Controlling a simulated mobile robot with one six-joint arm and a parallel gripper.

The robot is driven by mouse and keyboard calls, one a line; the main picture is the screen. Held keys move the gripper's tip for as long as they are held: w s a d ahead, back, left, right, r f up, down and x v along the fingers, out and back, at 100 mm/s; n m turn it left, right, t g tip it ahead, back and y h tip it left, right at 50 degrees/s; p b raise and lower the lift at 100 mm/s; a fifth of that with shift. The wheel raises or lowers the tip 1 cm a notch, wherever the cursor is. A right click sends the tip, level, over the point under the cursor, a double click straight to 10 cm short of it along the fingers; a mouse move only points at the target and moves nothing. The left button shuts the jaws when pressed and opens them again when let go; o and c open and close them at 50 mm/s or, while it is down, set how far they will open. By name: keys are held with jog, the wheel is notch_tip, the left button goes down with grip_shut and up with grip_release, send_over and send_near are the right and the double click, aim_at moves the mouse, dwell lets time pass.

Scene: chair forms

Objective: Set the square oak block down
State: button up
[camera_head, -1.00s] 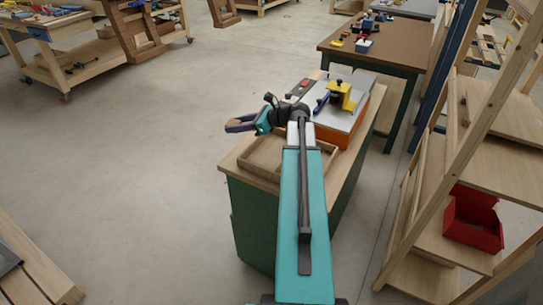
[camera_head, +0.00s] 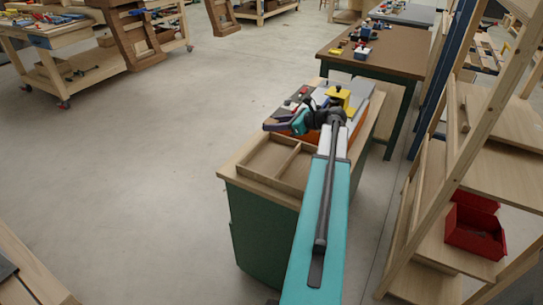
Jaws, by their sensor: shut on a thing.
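My gripper (camera_head: 277,127) is at the end of my teal arm, over the far part of the bench top, above and beyond the wooden tray. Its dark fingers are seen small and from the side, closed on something. The square oak block in them is too small and too hidden to make out clearly. The open wooden tray (camera_head: 299,166) with a divider lies on the green bench's wooden top (camera_head: 232,166). Its compartments look empty where they show; my arm hides its right end.
Behind my gripper stands an orange-sided machine with a grey top (camera_head: 358,92) and a yellow clamp (camera_head: 339,94). A wooden shelf rack with a red bin (camera_head: 474,230) stands at the right. A brown-topped table (camera_head: 385,48) is farther back. The floor at the left is open.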

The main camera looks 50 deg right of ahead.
jog(key=shift+f+p, duration=0.3)
jog(key=shift+f, duration=2.7)
jog(key=shift+f, duration=0.1)
jog(key=shift+f, duration=1.8)
jog(key=shift+f, duration=0.15)
jog(key=o, duration=0.7)
jog(key=shift+o, duration=0.2)
jog(key=shift+r, duration=0.2)
jog(key=b+v, duration=0.1)
jog(key=v, duration=1.1)
